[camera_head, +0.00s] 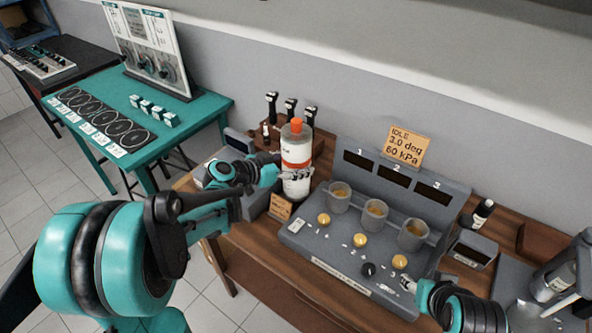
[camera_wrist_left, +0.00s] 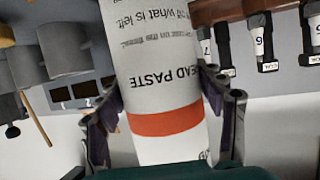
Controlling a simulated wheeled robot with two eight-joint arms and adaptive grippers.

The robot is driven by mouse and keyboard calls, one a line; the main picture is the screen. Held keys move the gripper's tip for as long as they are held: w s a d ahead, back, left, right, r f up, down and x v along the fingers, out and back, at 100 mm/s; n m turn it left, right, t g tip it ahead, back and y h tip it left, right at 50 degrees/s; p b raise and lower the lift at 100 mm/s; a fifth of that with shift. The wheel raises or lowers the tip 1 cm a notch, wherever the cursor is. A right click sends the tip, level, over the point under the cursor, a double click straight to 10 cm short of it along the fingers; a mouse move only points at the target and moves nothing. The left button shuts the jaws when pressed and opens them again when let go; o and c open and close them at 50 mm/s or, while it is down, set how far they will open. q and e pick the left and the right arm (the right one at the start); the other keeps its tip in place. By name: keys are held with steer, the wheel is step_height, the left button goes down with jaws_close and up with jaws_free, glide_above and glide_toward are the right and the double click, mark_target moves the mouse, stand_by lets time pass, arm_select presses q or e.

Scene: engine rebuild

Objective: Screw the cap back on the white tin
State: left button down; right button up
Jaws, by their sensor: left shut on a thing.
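My left gripper (camera_head: 287,174) is shut on the tin's side from the left. In the left wrist view, the tin (camera_wrist_left: 155,60) appears upside down between the fingers, with "EAD PASTE" lettering readable; its top is out of that view. My right gripper (camera_head: 409,285) is at the front right edge of the grey console, away from the tin; its jaws are too small to read.
The grey console (camera_head: 315,238) with several cups (camera_head: 375,215) and yellow knobs stands right of the tin. Black-handled tools (camera_head: 290,106) are racked behind it. A small sign (camera_head: 281,207) stands close in front.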

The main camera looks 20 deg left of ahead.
arm_select(q)
step_height(320, 180, down, 2)
steer(key=shift+w+f+b, duration=0.1)
steer(key=shift+f+b, duration=0.05)
steer(key=shift+b, duration=0.15)
arm_select(e)
steer(key=shift+f, duration=0.55)
steer(key=shift+f, duration=0.1)
arm_select(q)
steer(key=shift+c, duration=1.3)
jaws_free()
steer(key=shift+f, duration=0.1)
